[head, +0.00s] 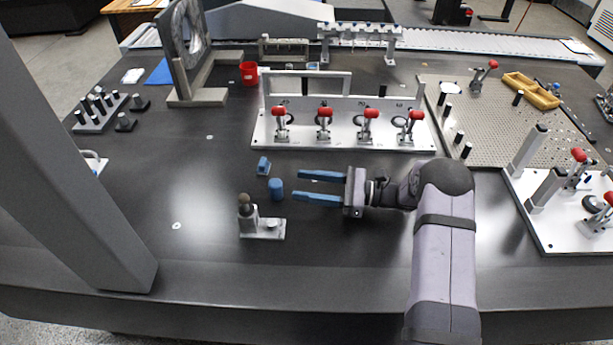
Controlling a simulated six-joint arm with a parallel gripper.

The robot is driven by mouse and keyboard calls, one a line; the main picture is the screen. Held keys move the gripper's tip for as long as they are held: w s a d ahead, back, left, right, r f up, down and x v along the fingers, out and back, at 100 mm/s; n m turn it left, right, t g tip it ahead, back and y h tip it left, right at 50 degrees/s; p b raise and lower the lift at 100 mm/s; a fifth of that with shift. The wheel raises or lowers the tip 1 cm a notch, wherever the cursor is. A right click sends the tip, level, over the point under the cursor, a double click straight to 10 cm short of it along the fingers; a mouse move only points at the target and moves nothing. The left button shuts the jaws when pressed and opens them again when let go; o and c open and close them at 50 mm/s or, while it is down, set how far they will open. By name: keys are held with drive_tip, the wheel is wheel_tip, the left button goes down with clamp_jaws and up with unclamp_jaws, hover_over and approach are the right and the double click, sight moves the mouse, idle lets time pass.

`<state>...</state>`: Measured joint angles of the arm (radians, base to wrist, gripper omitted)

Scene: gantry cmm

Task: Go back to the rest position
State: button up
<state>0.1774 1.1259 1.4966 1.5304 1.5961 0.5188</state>
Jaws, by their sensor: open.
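My gripper (298,186) is open, with its two blue fingers pointing left above the dark table. Nothing is between the fingers. A small blue cylinder (276,188) stands on the table just left of the fingertips, and looks apart from them. A smaller blue block (263,166) sits behind and left of the cylinder. My arm reaches in from the front right.
A small metal fixture with a dark ball (262,228) stands in front of the cylinder. A white plate with several red-knobbed clamps (345,142) lies behind my gripper. Another clamp plate (560,238) is at right. A grey column (70,150) crosses the left. The front table is clear.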

drive_tip(key=shift+r, duration=0.1)
drive_tip(key=s+d+r+n+g+h+p, duration=0.1)
drive_tip(key=s+r+n+g+h+p, duration=0.25)
drive_tip(key=s, duration=0.45)
drive_tip(key=s+d+r+n+g+h+p, duration=0.1)
drive_tip(key=s+r+n+g+h+p, duration=0.1)
drive_tip(key=s+r+n+h+p, duration=0.45)
drive_tip(key=s+d+r+n+t+h+p, duration=0.1)
drive_tip(key=s+d+r+n+h+p, duration=0.2)
drive_tip(key=s+d, duration=0.3)
drive_tip(key=s+d+r+n+t+h+p, duration=0.2)
drive_tip(key=s+d+r+n+h+p, duration=0.1)
drive_tip(key=s+d+n, duration=0.3)
drive_tip(key=d+h+p, duration=0.1)
drive_tip(key=d, duration=0.1)
drive_tip(key=shift+s+d+r+h+p, duration=0.2)
drive_tip(key=shift+d+r+h+p, duration=0.1)
drive_tip(key=shift+d+h, duration=0.1)
